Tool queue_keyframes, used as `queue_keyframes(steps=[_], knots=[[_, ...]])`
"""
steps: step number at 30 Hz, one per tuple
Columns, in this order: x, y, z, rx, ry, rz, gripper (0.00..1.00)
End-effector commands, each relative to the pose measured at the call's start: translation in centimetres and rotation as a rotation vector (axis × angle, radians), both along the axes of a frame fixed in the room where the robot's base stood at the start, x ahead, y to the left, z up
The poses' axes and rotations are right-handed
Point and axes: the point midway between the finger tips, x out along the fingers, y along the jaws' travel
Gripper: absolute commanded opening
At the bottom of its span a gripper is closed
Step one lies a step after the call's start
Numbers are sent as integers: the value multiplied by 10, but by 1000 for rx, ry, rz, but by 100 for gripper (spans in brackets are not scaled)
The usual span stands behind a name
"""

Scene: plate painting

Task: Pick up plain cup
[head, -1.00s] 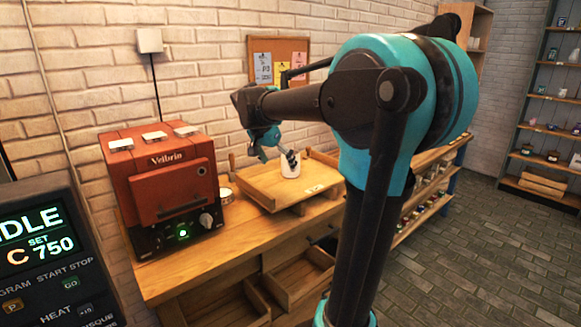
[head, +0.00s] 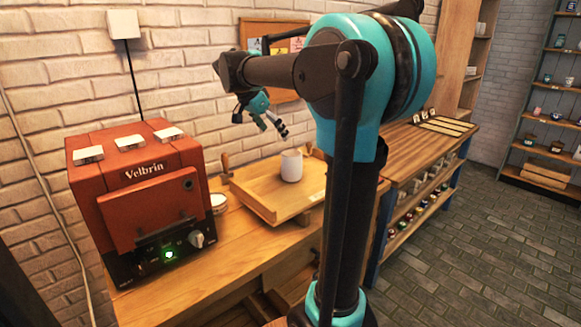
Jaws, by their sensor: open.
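The plain white cup (head: 291,166) stands upright on the wooden tray (head: 262,204) on the bench. My gripper (head: 273,129) is above the cup and a little to its left in the picture. It is open and empty, and a gap shows between it and the cup's rim. The cup is fully in sight, with nothing in front of it.
A red Velbrin machine (head: 150,205) with a green light stands left of the tray. A small white round dish (head: 218,203) sits between them. The bench top (head: 235,262) is clear in front. Shelves (head: 425,215) with small pots are at the right.

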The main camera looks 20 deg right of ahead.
Motion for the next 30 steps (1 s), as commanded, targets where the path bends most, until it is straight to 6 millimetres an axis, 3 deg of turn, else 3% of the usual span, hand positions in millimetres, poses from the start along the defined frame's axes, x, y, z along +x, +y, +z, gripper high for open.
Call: queue_keyframes(steps=[12, 23, 30], knots=[[17, -41, -69, 0, 0, -1, 90], [25, -55, -93, 0, 1, -1, 90], [36, -70, -122, 0, -1, -1, 90]])
